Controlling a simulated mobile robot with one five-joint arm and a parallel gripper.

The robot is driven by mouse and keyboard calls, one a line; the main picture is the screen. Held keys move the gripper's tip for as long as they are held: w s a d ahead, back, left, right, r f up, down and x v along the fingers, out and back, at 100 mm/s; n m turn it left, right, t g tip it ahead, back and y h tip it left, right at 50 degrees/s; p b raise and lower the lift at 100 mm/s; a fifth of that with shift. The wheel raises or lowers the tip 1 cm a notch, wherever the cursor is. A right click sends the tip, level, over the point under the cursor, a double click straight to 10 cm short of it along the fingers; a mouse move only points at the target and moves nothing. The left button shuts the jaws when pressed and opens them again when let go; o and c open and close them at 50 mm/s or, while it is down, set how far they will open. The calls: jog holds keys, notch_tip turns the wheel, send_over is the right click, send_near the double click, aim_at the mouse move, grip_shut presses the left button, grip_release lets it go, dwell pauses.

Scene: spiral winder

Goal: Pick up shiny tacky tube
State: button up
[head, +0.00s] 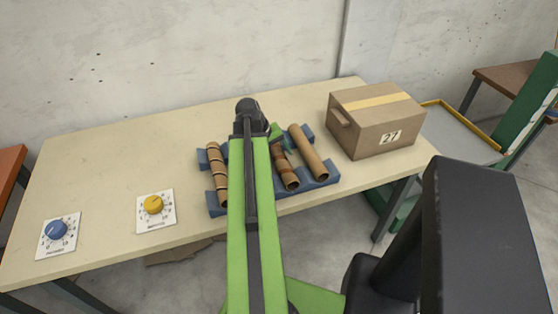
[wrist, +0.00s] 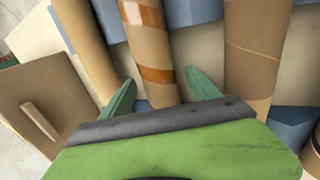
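A brown cardboard tube with glossy orange-brown bands (wrist: 148,45), which looks like the shiny tacky tube, lies in the middle of the wrist view. It also shows in the head view (head: 287,172), just right of my arm, resting on the blue rack (head: 331,176). My gripper (wrist: 160,77) is open, with one green finger on each side of this tube. I cannot tell whether the fingers touch it. In the head view, my gripper (head: 277,131) is at the tube's far end, partly hidden by my arm. The tube's near end in the wrist view is hidden behind the gripper.
A plain tube (head: 308,152) lies to the right, a dark-banded tube (head: 217,175) to the left. Another tube (wrist: 255,50) shows in the wrist view. A cardboard box (head: 375,120) stands right of the rack. Blue (head: 57,230) and yellow (head: 153,204) dials are at the table's left.

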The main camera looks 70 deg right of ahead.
aim_at(277, 153)
jog(key=c, duration=1.5)
notch_tip(277, 153, up, 10)
jog(key=p, duration=1)
jog(key=shift+r, duration=0.15)
